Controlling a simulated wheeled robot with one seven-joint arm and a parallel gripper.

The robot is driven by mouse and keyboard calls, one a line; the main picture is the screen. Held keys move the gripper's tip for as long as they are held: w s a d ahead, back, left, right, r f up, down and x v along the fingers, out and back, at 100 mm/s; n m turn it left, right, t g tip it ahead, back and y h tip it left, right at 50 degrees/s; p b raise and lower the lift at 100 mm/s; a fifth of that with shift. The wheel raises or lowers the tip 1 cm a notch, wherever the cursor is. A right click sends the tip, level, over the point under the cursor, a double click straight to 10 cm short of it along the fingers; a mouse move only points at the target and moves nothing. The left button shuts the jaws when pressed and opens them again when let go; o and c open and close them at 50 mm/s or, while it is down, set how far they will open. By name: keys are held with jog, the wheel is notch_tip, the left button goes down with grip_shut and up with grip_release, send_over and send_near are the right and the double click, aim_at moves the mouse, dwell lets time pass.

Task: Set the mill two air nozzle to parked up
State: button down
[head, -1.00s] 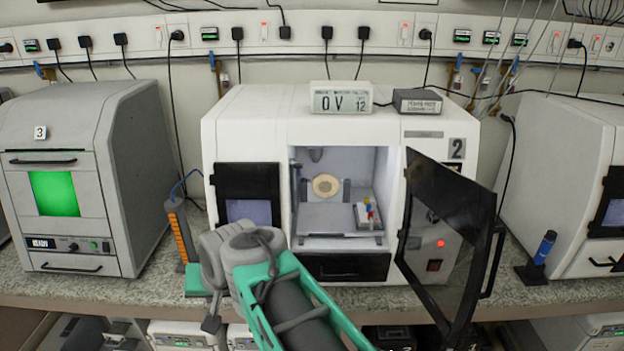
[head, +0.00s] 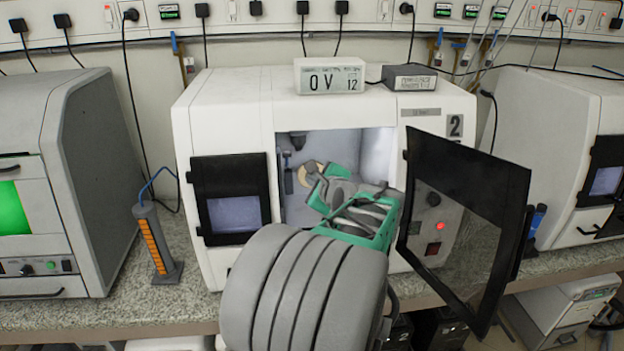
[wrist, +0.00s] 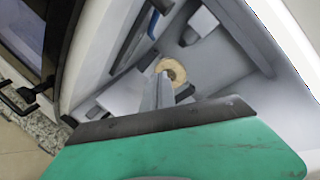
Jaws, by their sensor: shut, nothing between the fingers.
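Mill two (head: 225,110) is the white machine marked 2, with its dark door (head: 465,190) swung open to the right. My gripper (head: 318,180) is at the chamber opening, shut and empty. In the wrist view, its narrow grey fingertips (wrist: 165,82) lie in front of a round beige disc (wrist: 185,66). The disc (head: 303,178) is partly hidden by my gripper in the head view. A dark fitting (head: 287,165) stands at the chamber's left side. The wrist view shows a dark bar with blue on it (wrist: 132,42). I cannot tell which part is the air nozzle, or its position.
The open door stands close to the right of my arm. A grey machine (head: 85,170) is further left, and another white machine (head: 545,130) is at right.

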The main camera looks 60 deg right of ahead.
aim_at(286, 160)
jog(key=w+p, duration=0.2)
jog(key=w, duration=0.4)
jog(key=shift+w+d+r, duration=0.15)
jog(key=shift+d+r, duration=0.1)
jog(key=shift+d, duration=0.15)
jog(key=shift+d+f+b, duration=0.1)
jog(key=shift+f+b, duration=0.05)
jog(key=shift+b, duration=0.25)
jog(key=shift+b, duration=0.3)
